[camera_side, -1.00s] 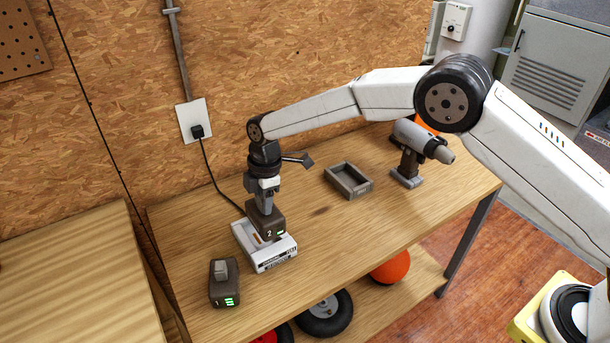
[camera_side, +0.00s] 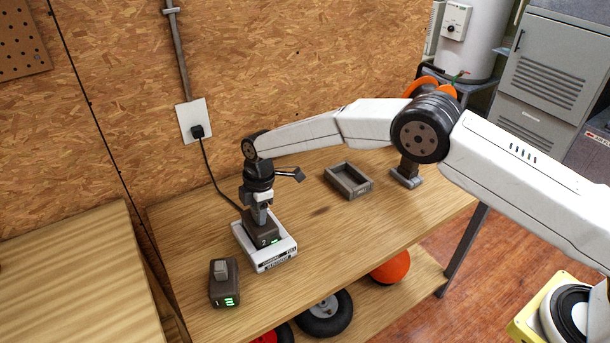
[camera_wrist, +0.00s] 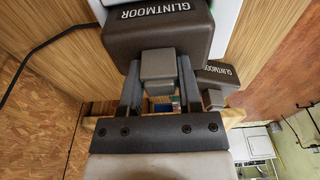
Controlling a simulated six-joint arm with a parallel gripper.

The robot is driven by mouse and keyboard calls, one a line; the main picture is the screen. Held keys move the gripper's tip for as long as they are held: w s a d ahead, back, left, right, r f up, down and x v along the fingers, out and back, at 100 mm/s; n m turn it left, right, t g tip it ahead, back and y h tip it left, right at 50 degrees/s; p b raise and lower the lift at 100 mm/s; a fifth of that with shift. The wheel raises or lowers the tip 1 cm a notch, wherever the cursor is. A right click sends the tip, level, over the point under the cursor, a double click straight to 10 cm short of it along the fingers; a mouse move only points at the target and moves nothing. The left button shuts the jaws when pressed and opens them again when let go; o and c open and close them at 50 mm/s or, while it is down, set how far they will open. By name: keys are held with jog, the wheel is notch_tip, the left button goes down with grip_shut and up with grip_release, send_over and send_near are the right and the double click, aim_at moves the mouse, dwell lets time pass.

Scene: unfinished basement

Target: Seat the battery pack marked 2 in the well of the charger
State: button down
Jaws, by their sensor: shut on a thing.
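The dark battery pack marked 2 (camera_side: 262,238) has a green light on its face. It is upright within the rim of the white charger (camera_side: 284,257); whether its base rests on the well floor is hidden. My gripper (camera_side: 259,216) is above it, shut on its grey top post. In the wrist view my gripper (camera_wrist: 159,75) has one finger on each side of the post of the pack (camera_wrist: 158,32), lettered GLINTMOOR. A strip of the white charger (camera_wrist: 226,25) shows beside that pack.
Another battery pack, marked 1 (camera_side: 224,285), stands on the bench left of the charger. A grey tray (camera_side: 349,182) lies to the right. A cord (camera_side: 212,170) runs from the wall outlet (camera_side: 195,121) to the charger. A drill (camera_side: 406,173) stands behind my arm.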

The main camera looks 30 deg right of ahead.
jog(key=shift+f, duration=0.35)
jog(key=shift+f, duration=0.1)
jog(key=shift+c, duration=1.4)
grip_release()
jog(key=shift+f, duration=0.1)
notch_tip(320, 180, up, 12)
jog(key=d, duration=0.1)
jog(key=shift+d, duration=0.25)
